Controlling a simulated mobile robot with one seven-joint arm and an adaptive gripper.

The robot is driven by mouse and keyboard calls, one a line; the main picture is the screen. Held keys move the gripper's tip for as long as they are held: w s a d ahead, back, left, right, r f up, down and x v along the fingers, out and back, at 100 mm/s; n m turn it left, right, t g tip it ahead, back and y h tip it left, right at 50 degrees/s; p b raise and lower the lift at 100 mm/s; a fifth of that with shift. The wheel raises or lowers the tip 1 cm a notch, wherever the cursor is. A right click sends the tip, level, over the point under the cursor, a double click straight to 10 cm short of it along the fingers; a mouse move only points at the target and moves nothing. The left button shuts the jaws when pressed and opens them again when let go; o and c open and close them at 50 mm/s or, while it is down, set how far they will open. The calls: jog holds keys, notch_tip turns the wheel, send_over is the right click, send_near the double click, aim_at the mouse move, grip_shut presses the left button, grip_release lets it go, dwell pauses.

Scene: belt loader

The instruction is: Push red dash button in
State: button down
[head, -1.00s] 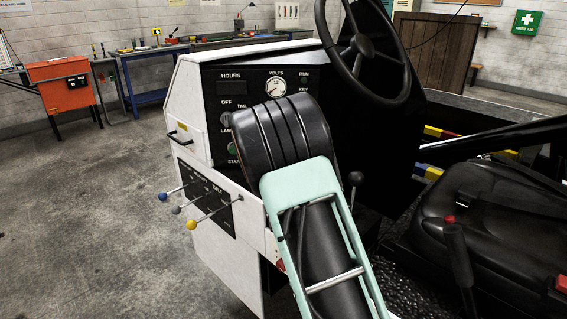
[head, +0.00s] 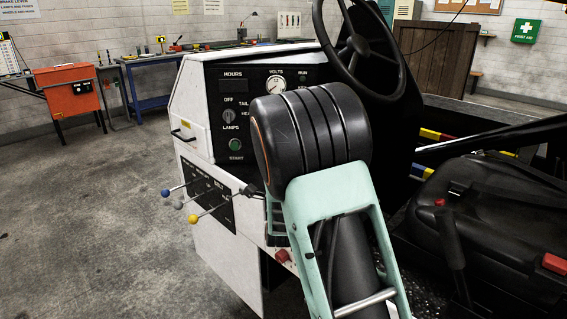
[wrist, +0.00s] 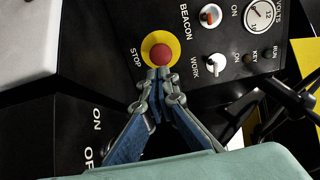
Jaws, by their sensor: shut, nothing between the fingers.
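The red dash button (wrist: 161,54) shows in the wrist view as a round red cap on a yellow ring marked STOP, on the black panel. My gripper (wrist: 160,73) is shut and empty. Its fingertips lie right at the lower edge of the red cap in the wrist view and overlap the yellow ring. I cannot tell whether they touch the cap or whether it is pressed. In the head view my arm hides that part of the dash.
Near the button are an orange BEACON knob (wrist: 210,15), a WORK switch (wrist: 215,62) and a voltmeter (wrist: 260,14). The head view shows a steering wheel (head: 362,58), a green START button (head: 235,144), ball-ended levers (head: 193,218) and a black seat (head: 490,205).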

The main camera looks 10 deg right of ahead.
jog(key=shift+s+a, duration=0.25)
jog(key=shift+s, duration=1.1)
jog(key=shift+s+a, duration=0.2)
jog(key=shift+s, duration=1.1)
jog(key=shift+w+d, duration=0.1)
